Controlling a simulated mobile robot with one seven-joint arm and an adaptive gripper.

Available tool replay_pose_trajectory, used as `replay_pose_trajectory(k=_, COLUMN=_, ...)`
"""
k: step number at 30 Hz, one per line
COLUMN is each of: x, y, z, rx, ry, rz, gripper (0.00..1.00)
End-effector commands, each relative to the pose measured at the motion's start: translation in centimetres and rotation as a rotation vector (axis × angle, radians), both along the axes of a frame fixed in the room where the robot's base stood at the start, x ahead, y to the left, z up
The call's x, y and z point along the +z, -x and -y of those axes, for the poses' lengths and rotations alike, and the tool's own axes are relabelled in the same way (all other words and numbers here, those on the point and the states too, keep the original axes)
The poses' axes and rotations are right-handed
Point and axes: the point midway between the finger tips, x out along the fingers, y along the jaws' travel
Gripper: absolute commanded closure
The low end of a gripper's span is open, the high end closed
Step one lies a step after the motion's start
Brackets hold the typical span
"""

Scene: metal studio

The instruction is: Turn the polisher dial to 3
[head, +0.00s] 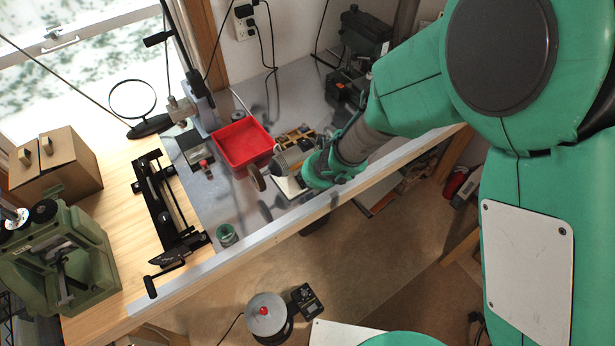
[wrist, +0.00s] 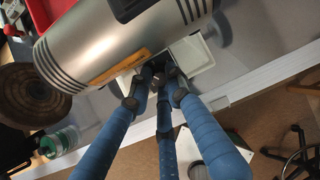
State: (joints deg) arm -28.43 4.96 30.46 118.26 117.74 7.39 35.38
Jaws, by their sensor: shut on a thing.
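The polisher (head: 287,159) stands on the metal-topped bench, with a round brown wheel (head: 257,178) at its left end. In the wrist view its silver cylindrical body (wrist: 110,38) fills the upper left, with an orange label and dark slots. A pale box-like part (wrist: 192,53) juts from its lower side. My gripper (wrist: 158,82) has blue fingers that close in on a small dark dial (wrist: 158,70) beside that part, and it is shut on it. The fingers cover most of the dial, and its number marks cannot be read. In the head view my gripper (head: 306,170) hides this side.
A red tray (head: 243,145) lies behind the polisher. A green jar (head: 227,235) stands near the bench's front edge. A black vise-like tool (head: 168,210) and a green press (head: 55,255) are at left. A dark machine (head: 362,40) stands at the back.

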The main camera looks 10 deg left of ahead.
Motion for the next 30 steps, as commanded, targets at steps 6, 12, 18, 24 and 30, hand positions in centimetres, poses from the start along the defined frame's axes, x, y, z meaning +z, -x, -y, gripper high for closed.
replay_pose_trajectory(k=6, x=0.37, y=-0.20, z=-0.18, rx=-0.123, ry=-0.053, rz=-0.047, gripper=1.00)
replay_pose_trajectory(k=12, x=0.33, y=-0.23, z=-0.18, rx=-0.186, ry=-0.080, rz=-0.072, gripper=1.00)
replay_pose_trajectory(k=18, x=0.32, y=-0.26, z=-0.18, rx=-0.206, ry=-0.088, rz=-0.080, gripper=1.00)
replay_pose_trajectory(k=24, x=0.34, y=-0.28, z=-0.20, rx=-0.206, ry=-0.089, rz=-0.080, gripper=1.00)
replay_pose_trajectory(k=30, x=0.33, y=-0.27, z=-0.18, rx=-0.205, ry=-0.088, rz=-0.080, gripper=0.74)
